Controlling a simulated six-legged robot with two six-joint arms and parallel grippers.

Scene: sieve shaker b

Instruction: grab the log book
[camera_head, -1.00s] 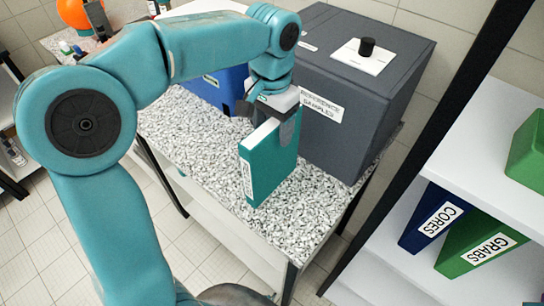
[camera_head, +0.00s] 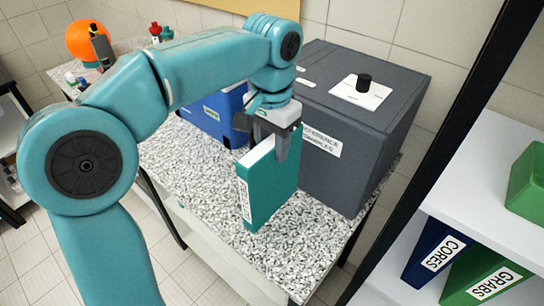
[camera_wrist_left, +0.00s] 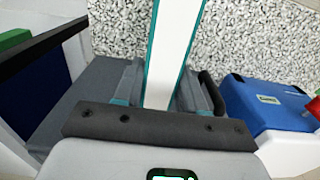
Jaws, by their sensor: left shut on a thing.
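The log book, a teal binder (camera_head: 268,187) with a white label on its spine, stands upright over the speckled table; I cannot tell whether its bottom edge touches the top. My left gripper (camera_head: 279,140) comes down from above and is shut on its upper edge. In the left wrist view the binder (camera_wrist_left: 175,45) shows edge-on, white between two teal covers, between the fingers of my left gripper (camera_wrist_left: 160,95). The spine text is too small to read. My right gripper is not in view.
A dark grey box (camera_head: 345,165) labelled as reference samples stands close behind the binder on the right. A blue box (camera_head: 208,118) is behind my arm. The speckled table (camera_head: 290,262) is clear in front. A white shelf (camera_head: 480,185) with labelled binders stands at right.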

